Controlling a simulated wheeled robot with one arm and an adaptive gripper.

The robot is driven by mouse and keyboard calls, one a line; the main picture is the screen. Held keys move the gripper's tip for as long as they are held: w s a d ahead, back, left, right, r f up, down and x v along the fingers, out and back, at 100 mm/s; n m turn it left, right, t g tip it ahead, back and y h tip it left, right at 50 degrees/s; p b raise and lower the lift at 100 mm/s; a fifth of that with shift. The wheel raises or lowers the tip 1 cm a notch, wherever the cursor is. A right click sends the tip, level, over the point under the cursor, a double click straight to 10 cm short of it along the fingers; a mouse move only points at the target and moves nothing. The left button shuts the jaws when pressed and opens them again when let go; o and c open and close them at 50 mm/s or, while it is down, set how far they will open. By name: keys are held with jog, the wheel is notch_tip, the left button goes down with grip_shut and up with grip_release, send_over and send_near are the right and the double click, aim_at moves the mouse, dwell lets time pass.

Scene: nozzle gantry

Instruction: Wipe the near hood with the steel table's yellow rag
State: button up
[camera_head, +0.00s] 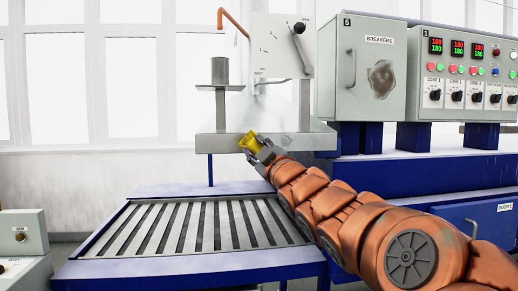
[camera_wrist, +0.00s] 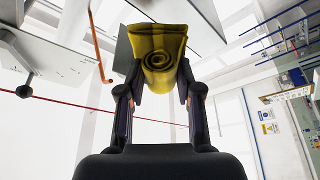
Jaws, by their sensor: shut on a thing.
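My gripper (camera_head: 257,147) is shut on the rolled yellow rag (camera_head: 249,142), with the arm reaching up from the lower right. In the wrist view the rag (camera_wrist: 163,60) sits between the two fingers (camera_wrist: 160,95), its spiral end facing the camera. The pale grey hood (camera_head: 222,146) has a flat front rim just behind the rag in the head view. The rag overlaps this rim in the picture; I cannot tell whether they touch. Part of the hood is hidden behind my gripper and the rag.
A blue-framed slatted table (camera_head: 110,256) lies below my gripper. A breaker cabinet (camera_head: 378,100) and control panel (camera_head: 470,100) stand at right. A white panel with a dial (camera_head: 283,45) and an orange pipe (camera_head: 234,22) are above the hood. Open space lies left.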

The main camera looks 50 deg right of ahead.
jog(key=shift+w+d+f+p, duration=0.1)
jog(key=shift+w+d+p, duration=0.1)
jog(key=shift+w+d, duration=0.95)
jog(key=shift+w+d+p, duration=0.15)
jog(key=shift+w+d, duration=0.7)
jog(key=shift+w, duration=0.5)
jog(key=shift+w+d, duration=0.65)
jog(key=shift+w, duration=0.2)
jog(key=shift+s+p, duration=0.1)
jog(key=shift+p, duration=0.25)
jog(key=shift+s+d+r+p, duration=0.1)
jog(key=shift+s+d+p, duration=0.8)
jog(key=shift+d+p, duration=0.3)
jog(key=shift+s+d+r+p, duration=0.1)
jog(key=shift+s+d+p, duration=0.75)
jog(key=shift+d+p, duration=0.35)
jog(key=shift+s+d+f+p, duration=0.15)
jog(key=shift+s+d+p, duration=0.15)
jog(key=shift+d+p, duration=0.15)
